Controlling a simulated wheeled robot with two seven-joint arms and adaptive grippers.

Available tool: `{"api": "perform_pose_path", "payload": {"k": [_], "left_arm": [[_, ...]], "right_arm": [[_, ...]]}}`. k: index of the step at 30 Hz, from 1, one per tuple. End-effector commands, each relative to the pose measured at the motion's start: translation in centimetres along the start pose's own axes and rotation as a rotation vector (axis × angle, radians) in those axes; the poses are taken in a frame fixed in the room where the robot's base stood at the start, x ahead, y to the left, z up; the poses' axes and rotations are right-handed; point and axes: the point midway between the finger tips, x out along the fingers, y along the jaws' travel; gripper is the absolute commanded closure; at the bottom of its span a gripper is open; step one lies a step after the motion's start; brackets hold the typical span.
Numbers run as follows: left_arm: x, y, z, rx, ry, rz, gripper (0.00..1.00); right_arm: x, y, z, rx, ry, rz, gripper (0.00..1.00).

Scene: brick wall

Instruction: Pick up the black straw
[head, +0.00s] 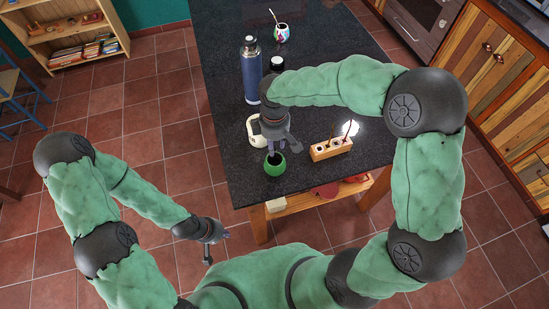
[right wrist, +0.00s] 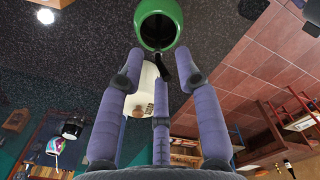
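A green cup (head: 275,165) stands near the front left edge of the dark counter. It also shows close up in the right wrist view (right wrist: 158,42). My right gripper (head: 277,147) is just above this cup, pointing down. Its fingers (right wrist: 163,68) are spread apart in the right wrist view, with the cup beyond their tips. A short dark piece lies between the outer fingertips at the cup's rim; I cannot tell whether it is the black straw or a fingertip. My left gripper (head: 216,245) hangs over the floor, left of the counter, open and empty.
A white kettle-like item (head: 257,133), a blue bottle (head: 251,72) and a wooden block with holes (head: 331,148) stand near my right gripper. A patterned cup with a straw (head: 282,32) is at the back. The counter's middle right (head: 340,45) is clear.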

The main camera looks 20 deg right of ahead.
Motion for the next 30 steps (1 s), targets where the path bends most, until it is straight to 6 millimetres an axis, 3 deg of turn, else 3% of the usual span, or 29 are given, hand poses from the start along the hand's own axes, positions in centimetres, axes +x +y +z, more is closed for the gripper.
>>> {"api": "perform_pose_path", "payload": {"k": [9,19,23,30], "left_arm": [[0.2,-0.1,0.0,0.000,0.000,0.000,1.00],[0.2,-0.1,0.0,0.000,0.000,0.000,1.00],[0.2,-0.1,0.0,0.000,0.000,0.000,1.00],[0.2,-0.1,0.0,0.000,0.000,0.000,1.00]], "right_arm": [[4.2,0.2,0.0,-0.001,-0.004,-0.003,0.66],[4.8,0.3,0.0,0.000,-0.001,-0.001,0.66],[4.8,0.3,0.0,0.000,-0.001,-0.001,1.00],[4.8,0.3,0.0,0.000,-0.001,-0.001,1.00]]}}
